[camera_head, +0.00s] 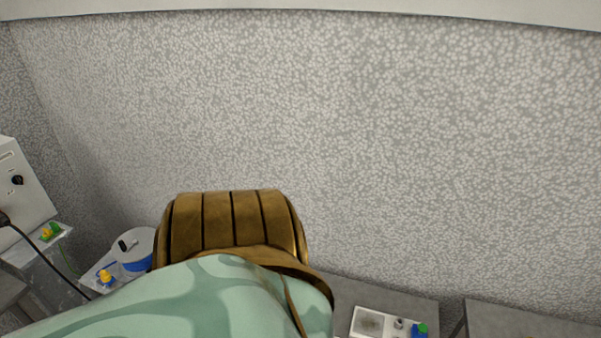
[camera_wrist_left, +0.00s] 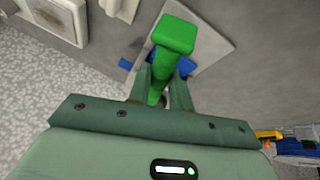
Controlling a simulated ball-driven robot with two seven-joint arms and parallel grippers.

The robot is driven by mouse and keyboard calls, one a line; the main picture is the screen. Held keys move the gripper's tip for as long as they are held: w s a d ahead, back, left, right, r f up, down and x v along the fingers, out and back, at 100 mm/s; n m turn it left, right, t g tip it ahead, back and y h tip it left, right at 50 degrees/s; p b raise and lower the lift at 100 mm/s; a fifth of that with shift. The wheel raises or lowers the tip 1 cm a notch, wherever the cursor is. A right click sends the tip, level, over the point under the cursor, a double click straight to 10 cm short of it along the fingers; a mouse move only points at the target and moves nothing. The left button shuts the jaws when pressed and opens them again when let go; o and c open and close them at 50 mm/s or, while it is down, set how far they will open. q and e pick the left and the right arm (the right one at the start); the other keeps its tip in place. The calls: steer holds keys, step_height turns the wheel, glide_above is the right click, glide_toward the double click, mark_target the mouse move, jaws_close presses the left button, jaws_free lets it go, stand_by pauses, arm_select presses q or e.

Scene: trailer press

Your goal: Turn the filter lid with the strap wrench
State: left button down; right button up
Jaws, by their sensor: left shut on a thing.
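My left gripper (camera_wrist_left: 160,88) shows in the left wrist view, shut on a bright green handle-like thing (camera_wrist_left: 175,35) with a blocky end. Blue parts (camera_wrist_left: 185,66) show behind and beside it. I cannot tell for sure whether this is the strap wrench. In the head view my own arm covers the lower middle and hides this gripper. My right gripper is not in view.
A white box with a black knob (camera_head: 20,185) is at the far left. Small trays hold a green piece (camera_head: 52,231) and a yellow piece (camera_head: 105,277). A white device (camera_head: 368,322) sits on the grey bench beside blue and green parts (camera_head: 419,331).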

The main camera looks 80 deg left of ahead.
arm_select(q)
steer(key=shift+w+d+n+g+y+p, duration=0.15)
steer(key=shift+w+d+n+g+y, duration=0.1)
steer(key=shift+w+n, duration=0.6)
steer(key=shift+w+d+n+g+y+p, duration=0.15)
steer(key=shift+w+d+n+g, duration=0.1)
steer(key=shift+w+n, duration=0.55)
steer(key=shift+w, duration=0.15)
